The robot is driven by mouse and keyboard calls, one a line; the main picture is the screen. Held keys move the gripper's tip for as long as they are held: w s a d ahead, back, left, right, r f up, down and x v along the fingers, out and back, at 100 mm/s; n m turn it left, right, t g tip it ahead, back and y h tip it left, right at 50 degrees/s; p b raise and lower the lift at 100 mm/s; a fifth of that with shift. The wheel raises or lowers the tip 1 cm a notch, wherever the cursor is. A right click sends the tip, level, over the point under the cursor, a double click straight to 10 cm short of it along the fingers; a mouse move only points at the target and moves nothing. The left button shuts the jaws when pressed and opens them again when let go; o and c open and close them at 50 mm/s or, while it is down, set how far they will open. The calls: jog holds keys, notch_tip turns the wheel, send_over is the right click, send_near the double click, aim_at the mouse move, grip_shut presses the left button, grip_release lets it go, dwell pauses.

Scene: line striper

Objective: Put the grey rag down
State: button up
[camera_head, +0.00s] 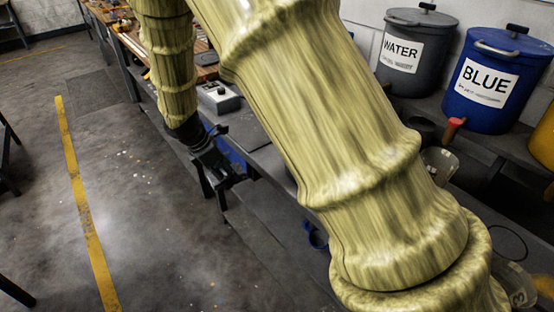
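My gripper (221,188) is black and hangs at the end of my arm, beside the long edge of the dark bench. Its fingers point downward, over or near the grey floor. It is small and dark here, and I cannot tell whether its fingers are apart or shut. I cannot make out a grey rag in or near it. My large yellow-green arm covers the middle of the view and hides much of the bench.
A grey bucket labelled WATER (408,80) and a blue bucket labelled BLUE (500,98) stand along the wall at the right. A grey box (217,98) sits on the bench behind my gripper. The floor (150,200) with a yellow line (79,190) is open at left.

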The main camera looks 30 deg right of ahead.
jog(key=shift+w+d+r+n+t, duration=0.2)
jog(key=shift+r+n, duration=0.15)
jog(key=shift+r, duration=0.15)
jog(key=shift+w+d+r+n+t, duration=0.1)
jog(key=shift+d+r+n, duration=0.05)
jog(key=shift+r+n, duration=0.25)
jog(key=shift+d+r, duration=0.1)
jog(key=shift+r, duration=0.3)
jog(key=d+p, duration=0.1)
jog(key=d, duration=0.4)
jog(key=w+d+p, duration=0.1)
jog(key=d, duration=0.4)
jog(key=d+p, duration=0.1)
jog(key=d, duration=0.4)
jog(key=shift+w+d+p, duration=0.15)
jog(key=shift+d+p, duration=0.2)
jog(key=shift+d, duration=0.05)
jog(key=shift+d+r+p, duration=0.1)
jog(key=shift+d+p, duration=0.35)
jog(key=shift+d, duration=0.75)
jog(key=shift+f, duration=0.75)
jog(key=shift+w+a+f+p, duration=0.15)
jog(key=shift+a+f+p, duration=0.05)
jog(key=shift+f+p, duration=0.7)
jog(key=shift+f, duration=0.4)
